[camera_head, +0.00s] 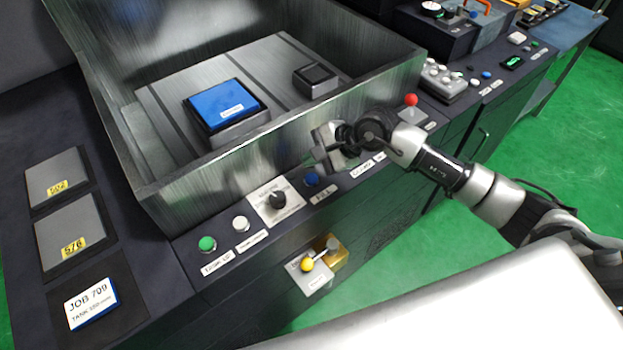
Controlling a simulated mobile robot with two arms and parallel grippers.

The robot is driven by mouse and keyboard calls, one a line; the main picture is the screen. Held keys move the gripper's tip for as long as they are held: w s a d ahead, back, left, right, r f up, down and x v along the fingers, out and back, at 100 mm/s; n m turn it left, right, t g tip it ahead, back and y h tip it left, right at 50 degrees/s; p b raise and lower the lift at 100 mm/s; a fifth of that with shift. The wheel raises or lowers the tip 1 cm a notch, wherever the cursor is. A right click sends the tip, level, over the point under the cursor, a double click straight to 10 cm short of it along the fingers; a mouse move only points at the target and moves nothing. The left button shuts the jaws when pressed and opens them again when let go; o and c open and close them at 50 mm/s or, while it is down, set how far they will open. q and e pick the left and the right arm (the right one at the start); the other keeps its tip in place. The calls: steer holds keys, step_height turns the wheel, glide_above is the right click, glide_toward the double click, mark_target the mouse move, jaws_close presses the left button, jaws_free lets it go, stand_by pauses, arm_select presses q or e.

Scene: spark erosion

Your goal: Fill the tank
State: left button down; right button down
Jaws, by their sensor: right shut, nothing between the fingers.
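The tank (169,203) is an open grey metal box at the centre left. On its floor sit a blue-topped block (219,102) and a small dark block (316,79); I cannot tell whether it holds liquid. Its front panel has a green button (207,243), a white button (240,223), a dark knob on a white plate (277,201) and a blue button (311,178). Below is a lever with a yellow ball (307,265). My right gripper (324,150) is shut and empty by the tank's front wall, above the panel's right part. My left gripper is out of view.
A red-topped lever (411,100) stands right of my gripper. Beyond it is a grey block with several buttons (443,80). Green floor (420,255) is open at right.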

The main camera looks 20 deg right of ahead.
mark_target(312, 180)
step_height(312, 180, down, 3)
steer(key=b, duration=0.2)
steer(key=shift+f+b, duration=0.15)
steer(key=shift+b, duration=0.2)
stand_by(1.6)
steer(key=shift+f+b, duration=0.35)
steer(key=shift+b, duration=0.25)
steer(key=shift+f+b, duration=0.5)
steer(key=shift+b, duration=0.15)
stand_by(0.5)
stand_by(0.3)
steer(key=shift+r+p, duration=0.35)
steer(key=shift+r, duration=0.55)
steer(key=shift+r, duration=0.15)
